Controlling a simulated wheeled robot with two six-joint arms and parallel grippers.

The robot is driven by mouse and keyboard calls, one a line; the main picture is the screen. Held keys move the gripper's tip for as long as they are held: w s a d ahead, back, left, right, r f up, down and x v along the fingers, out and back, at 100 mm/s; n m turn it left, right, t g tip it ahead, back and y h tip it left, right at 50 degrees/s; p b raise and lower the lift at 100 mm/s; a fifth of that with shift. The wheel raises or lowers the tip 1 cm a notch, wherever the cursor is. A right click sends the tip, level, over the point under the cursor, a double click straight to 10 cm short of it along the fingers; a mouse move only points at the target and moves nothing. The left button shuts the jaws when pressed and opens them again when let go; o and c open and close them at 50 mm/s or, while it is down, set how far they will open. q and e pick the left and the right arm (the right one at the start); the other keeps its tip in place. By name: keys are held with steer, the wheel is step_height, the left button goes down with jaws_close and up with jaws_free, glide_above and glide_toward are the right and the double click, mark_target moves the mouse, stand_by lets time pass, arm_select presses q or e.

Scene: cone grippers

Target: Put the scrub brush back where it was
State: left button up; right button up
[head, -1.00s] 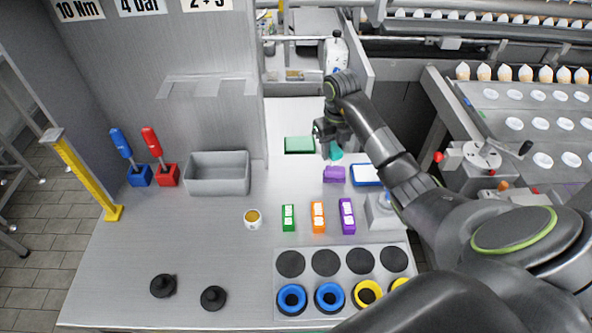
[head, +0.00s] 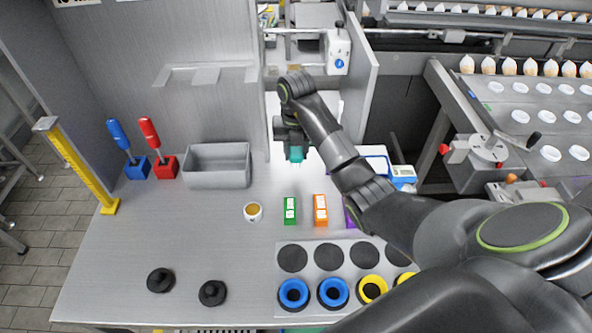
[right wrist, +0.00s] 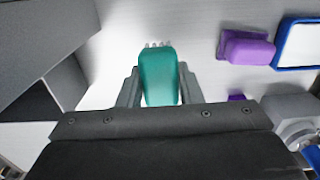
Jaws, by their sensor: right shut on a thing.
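The teal scrub brush (right wrist: 158,78) is between the fingers of my right gripper (right wrist: 158,88) in the right wrist view, with pale bristles at its far end. In the head view the right gripper (head: 292,150) is shut on the brush (head: 294,154), at the back of the bench near the machine opening. I cannot tell whether the brush touches the bench. The green rectangle seen earlier on the bench does not show now. My left gripper is not in view.
A grey bin (head: 218,180) stands left of the gripper. A purple block (right wrist: 248,48) and a blue-rimmed white tray (right wrist: 300,45) lie to the right.

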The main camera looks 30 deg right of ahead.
mark_target(296, 162)
steer(key=shift+f+b, duration=0.9)
steer(key=shift+f, duration=0.35)
steer(key=shift+f+p, duration=0.55)
steer(key=shift+f, duration=0.35)
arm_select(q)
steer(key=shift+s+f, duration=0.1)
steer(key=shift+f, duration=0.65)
arm_select(e)
steer(key=shift+f, duration=0.1)
steer(key=shift+f, duration=0.15)
steer(key=o, duration=0.9)
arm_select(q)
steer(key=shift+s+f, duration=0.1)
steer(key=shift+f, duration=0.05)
arm_select(e)
steer(key=shift+o, duration=0.2)
steer(key=shift+r, duration=0.2)
